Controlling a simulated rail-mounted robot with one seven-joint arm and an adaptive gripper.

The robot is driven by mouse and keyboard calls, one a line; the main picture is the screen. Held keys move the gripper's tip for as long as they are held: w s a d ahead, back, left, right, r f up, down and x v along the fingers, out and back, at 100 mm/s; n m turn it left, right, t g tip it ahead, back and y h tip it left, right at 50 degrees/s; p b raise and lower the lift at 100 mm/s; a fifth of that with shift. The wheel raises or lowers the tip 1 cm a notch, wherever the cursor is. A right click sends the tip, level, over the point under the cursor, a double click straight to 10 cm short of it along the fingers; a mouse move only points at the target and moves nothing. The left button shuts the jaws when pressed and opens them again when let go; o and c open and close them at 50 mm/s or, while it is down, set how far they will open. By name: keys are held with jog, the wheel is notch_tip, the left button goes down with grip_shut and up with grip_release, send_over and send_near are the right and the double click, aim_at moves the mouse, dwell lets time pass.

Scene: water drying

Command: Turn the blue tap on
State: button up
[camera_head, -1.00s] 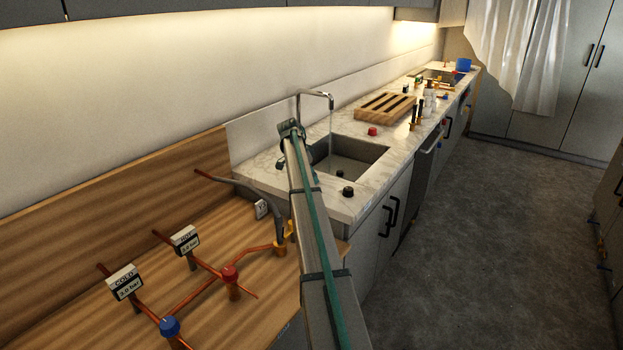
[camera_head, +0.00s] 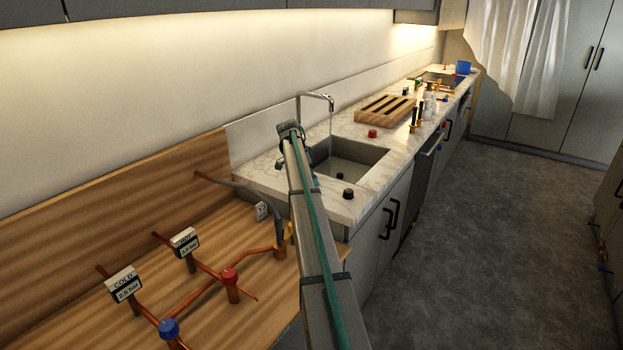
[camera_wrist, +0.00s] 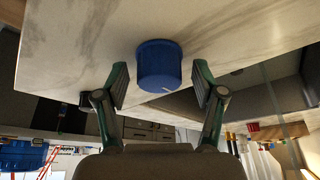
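The blue tap (camera_wrist: 159,66) is a round blue knob with a white mark, on the marble counter in the wrist view. My gripper (camera_wrist: 161,84) is open, with one finger on each side of the knob and a small gap showing on both sides. In the head view my arm hides most of this spot; only a small blue patch (camera_head: 315,181) shows beside the arm. The faucet (camera_head: 316,97) stands behind the sink (camera_head: 348,160), with a thin stream of water seeming to fall from its spout.
A red knob (camera_head: 372,133) and a black knob (camera_head: 348,193) sit by the sink. A wooden rack (camera_head: 384,108) and bottles stand farther along. At lower left are copper pipes with a blue valve (camera_head: 168,328), a red valve (camera_head: 229,277) and a cold gauge (camera_head: 124,285).

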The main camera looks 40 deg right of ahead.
jog(key=v, duration=1.2)
jog(key=shift+s+d, duration=0.1)
dwell(0.4)
